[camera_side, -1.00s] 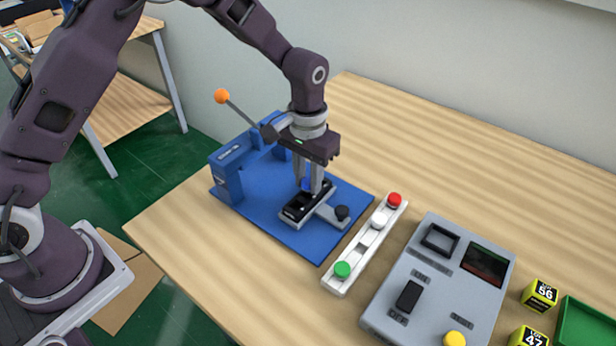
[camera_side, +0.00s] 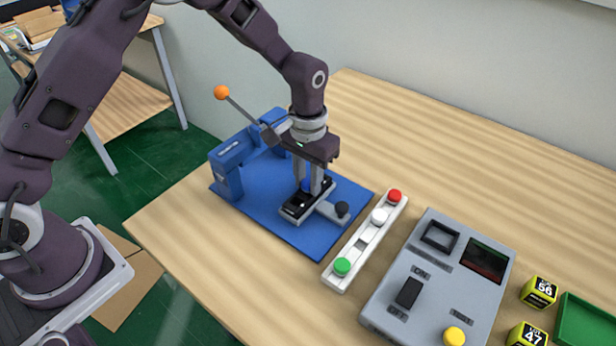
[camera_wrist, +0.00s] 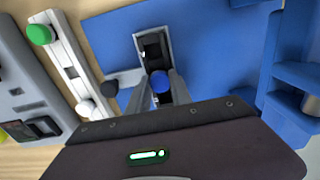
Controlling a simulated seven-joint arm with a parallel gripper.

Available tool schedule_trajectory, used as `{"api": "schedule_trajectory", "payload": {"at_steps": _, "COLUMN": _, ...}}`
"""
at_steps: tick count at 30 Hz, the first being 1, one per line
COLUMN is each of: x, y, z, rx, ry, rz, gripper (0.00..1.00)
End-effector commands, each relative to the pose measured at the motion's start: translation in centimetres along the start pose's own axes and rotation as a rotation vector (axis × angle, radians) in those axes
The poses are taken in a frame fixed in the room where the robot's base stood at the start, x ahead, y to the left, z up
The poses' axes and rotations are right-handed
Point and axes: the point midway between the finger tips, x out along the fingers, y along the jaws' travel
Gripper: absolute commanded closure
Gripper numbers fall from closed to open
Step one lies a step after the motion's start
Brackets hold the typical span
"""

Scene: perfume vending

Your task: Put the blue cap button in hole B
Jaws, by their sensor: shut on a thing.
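The blue cap button (camera_wrist: 159,82) is between the fingertips of my gripper (camera_wrist: 160,88) in the wrist view. It also shows as a small blue patch in the side view (camera_side: 307,186). My gripper (camera_side: 314,188) is shut on it, pointing down over the far part of a black block in a grey frame (camera_side: 291,210). In the wrist view the block's dark top (camera_wrist: 152,45) shows beyond the button. The fingers hide the spot under the button, so I cannot tell whether it sits in a hole. No hole letter is readable.
The blue press base (camera_side: 258,205) has an upright frame and an orange-knobbed lever (camera_side: 222,92). A dark knob (camera_side: 341,208) stands beside the block. A white rack (camera_side: 360,249) holds green, white and red buttons. A grey console (camera_side: 437,285) stands to the right.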

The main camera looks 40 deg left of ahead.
Motion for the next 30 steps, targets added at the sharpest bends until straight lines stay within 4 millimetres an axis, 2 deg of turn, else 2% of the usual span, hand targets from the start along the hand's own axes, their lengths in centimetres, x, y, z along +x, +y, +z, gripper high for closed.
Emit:
{"api": "schedule_trajectory", "payload": {"at_steps": 5, "x": 0.01, "y": 0.00, "z": 0.00, "rx": 0.000, "ry": 0.000, "rz": 0.000, "gripper": 1.00}}
{"api": "schedule_trajectory", "payload": {"at_steps": 6, "x": 0.01, "y": 0.00, "z": 0.00, "rx": 0.000, "ry": 0.000, "rz": 0.000, "gripper": 0.71}}
{"api": "schedule_trajectory", "payload": {"at_steps": 9, "x": 0.01, "y": 0.00, "z": 0.00, "rx": 0.000, "ry": 0.000, "rz": 0.000, "gripper": 0.51}}
{"api": "schedule_trajectory", "payload": {"at_steps": 16, "x": 0.01, "y": 0.00, "z": 0.00, "rx": 0.000, "ry": 0.000, "rz": 0.000, "gripper": 0.49}}
{"api": "schedule_trajectory", "payload": {"at_steps": 20, "x": 0.01, "y": 0.00, "z": 0.00, "rx": 0.000, "ry": 0.000, "rz": 0.000, "gripper": 0.25}}
{"api": "schedule_trajectory", "payload": {"at_steps": 21, "x": 0.01, "y": 0.00, "z": 0.00, "rx": 0.000, "ry": 0.000, "rz": 0.000, "gripper": 0.23}}
{"api": "schedule_trajectory", "payload": {"at_steps": 30, "x": -0.24, "y": 0.01, "z": -0.02, "rx": 0.000, "ry": 0.001, "rz": 0.000, "gripper": 0.23}}
